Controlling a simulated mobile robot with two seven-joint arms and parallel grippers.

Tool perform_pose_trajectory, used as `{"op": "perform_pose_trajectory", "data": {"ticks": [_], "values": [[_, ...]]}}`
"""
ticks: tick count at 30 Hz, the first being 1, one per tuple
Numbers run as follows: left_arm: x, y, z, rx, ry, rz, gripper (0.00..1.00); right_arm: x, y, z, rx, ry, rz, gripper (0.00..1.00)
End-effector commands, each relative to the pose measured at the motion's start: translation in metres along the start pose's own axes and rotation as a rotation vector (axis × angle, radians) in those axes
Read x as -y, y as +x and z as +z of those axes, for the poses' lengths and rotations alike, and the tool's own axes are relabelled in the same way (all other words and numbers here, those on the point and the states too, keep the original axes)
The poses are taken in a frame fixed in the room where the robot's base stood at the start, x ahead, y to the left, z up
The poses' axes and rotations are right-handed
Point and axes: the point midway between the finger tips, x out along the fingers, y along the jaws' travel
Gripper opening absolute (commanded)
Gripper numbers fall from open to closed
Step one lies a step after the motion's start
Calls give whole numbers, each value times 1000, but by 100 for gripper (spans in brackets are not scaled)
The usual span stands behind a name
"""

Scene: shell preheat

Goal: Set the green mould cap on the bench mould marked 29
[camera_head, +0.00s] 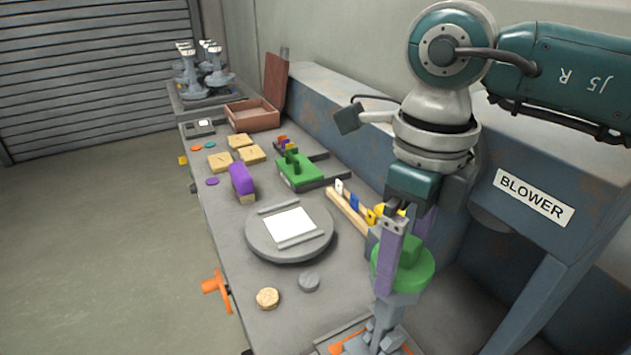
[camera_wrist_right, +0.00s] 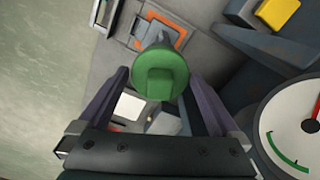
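The green mould cap (camera_head: 415,270) is a round disc with a block-shaped grip on top. It sits at the top of a grey upright form (camera_head: 395,305) at the bench's front right. My right gripper (camera_head: 400,268) points down over the cap, its purple fingers apart, one on each side. In the right wrist view the cap (camera_wrist_right: 160,72) lies between the open fingers (camera_wrist_right: 155,80), with a gap at its raised grip. Whether the fingertips touch the disc's rim I cannot tell. No number 29 is readable. My left gripper is out of view.
A grey turntable (camera_head: 262,243) with a white plate lies left of my gripper. The blower housing (camera_head: 533,194) stands close on the right. A dial gauge (camera_wrist_right: 297,115) shows in the wrist view.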

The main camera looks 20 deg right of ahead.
Motion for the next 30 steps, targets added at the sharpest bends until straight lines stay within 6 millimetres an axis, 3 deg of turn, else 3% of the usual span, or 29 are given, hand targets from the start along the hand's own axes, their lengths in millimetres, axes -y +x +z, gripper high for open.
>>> {"op": "perform_pose_trajectory", "data": {"ticks": [8, 30], "values": [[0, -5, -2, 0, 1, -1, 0, 0, -6, 0, 0, 0, 0, 99], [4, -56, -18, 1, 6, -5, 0, 0, -72, 0, 0, 0, 0, 99]]}}
